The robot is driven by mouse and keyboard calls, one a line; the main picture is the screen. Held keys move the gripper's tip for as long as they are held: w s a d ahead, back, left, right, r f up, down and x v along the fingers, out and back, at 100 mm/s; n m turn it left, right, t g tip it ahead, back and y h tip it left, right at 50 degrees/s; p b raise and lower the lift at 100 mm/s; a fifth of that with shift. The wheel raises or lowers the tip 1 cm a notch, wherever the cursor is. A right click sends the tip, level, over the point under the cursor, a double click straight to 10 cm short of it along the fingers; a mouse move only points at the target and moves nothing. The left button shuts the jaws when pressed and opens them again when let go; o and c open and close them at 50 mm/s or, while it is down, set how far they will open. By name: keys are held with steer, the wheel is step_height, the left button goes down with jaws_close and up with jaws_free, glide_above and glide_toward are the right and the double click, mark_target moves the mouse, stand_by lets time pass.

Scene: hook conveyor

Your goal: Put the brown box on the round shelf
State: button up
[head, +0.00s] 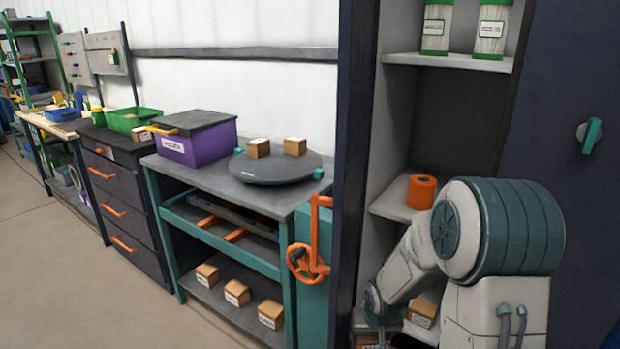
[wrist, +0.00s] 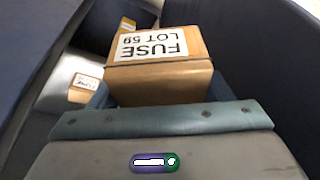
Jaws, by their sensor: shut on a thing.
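A brown box with a white label reading FUSE LOT 59 (wrist: 160,82) is between the fingers of my gripper (wrist: 162,94) in the wrist view. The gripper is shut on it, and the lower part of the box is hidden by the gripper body. In the head view my arm reaches into the tall cabinet at the right and hides most of the gripper, so I cannot tell the held box there. The round shelf, a dark grey disc (head: 276,176), lies on the workbench left of the cabinet. Two brown boxes, one (head: 258,148) and another (head: 295,146), stand on it.
The cabinet's dark side wall (head: 350,150) stands between my arm and the bench. A brown box (head: 423,311) and an orange roll (head: 422,192) are in the cabinet. A purple box (head: 197,145) sits left of the disc. The disc's front has free room.

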steer(key=p+v, duration=0.2)
steer(key=p, duration=0.1)
steer(key=p+v, duration=0.3)
steer(key=w+p+v, duration=0.1)
steer(key=p+v, duration=0.1)
steer(key=p, duration=0.2)
steer(key=shift+s+r, duration=0.1)
steer(key=shift+r, duration=0.4)
steer(key=shift+r+p, duration=0.25)
steer(key=shift+p, duration=0.2)
steer(key=shift+d, duration=0.15)
